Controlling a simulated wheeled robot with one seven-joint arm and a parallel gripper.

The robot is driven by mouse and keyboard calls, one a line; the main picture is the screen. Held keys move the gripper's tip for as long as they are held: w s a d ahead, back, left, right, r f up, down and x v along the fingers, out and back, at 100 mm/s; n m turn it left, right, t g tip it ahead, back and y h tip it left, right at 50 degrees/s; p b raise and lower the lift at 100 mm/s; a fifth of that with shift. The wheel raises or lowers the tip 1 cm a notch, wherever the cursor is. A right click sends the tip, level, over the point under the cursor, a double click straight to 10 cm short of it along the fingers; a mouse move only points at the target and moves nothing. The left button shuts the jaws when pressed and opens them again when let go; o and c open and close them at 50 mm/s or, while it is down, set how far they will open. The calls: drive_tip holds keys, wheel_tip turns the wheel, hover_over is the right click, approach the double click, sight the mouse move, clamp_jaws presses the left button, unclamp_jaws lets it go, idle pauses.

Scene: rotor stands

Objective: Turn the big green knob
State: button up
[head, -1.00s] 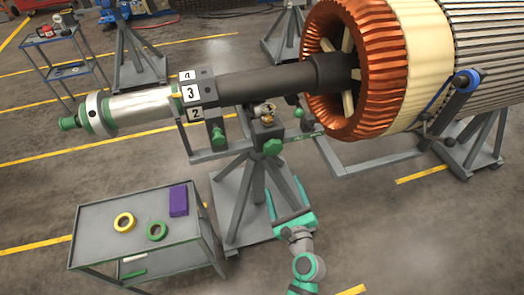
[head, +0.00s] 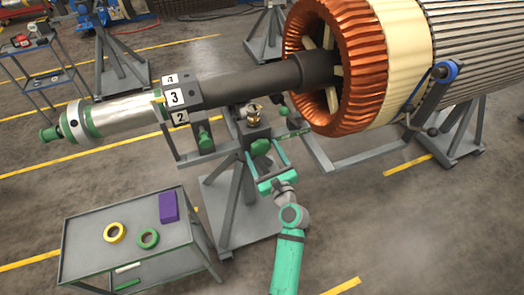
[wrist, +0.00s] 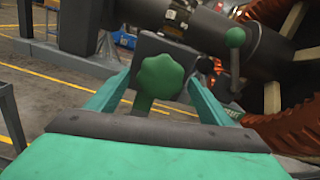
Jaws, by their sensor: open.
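The big green knob (head: 260,147) is a lobed knob on the front of the grey stand head under the rotor shaft. In the wrist view the knob (wrist: 159,76) sits ahead, between the two fingers. My gripper (head: 263,159) is open, its green fingers reaching up toward the knob from the front. In the wrist view the gripper (wrist: 158,88) has a finger on either side of the knob, with nothing held. I cannot tell whether either finger touches the knob.
A green ball-ended lever (wrist: 235,50) stands right of the knob. Another green knob (head: 205,141) is to the left. The rotor shaft (head: 235,82) runs above, with copper windings (head: 345,65) at right. A grey cart (head: 85,225) stands front left.

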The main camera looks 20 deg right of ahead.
drive_tip(key=shift+w, duration=0.55)
drive_tip(key=c, duration=1.1)
drive_tip(key=shift+o, duration=0.2)
drive_tip(key=shift+n, duration=0.3)
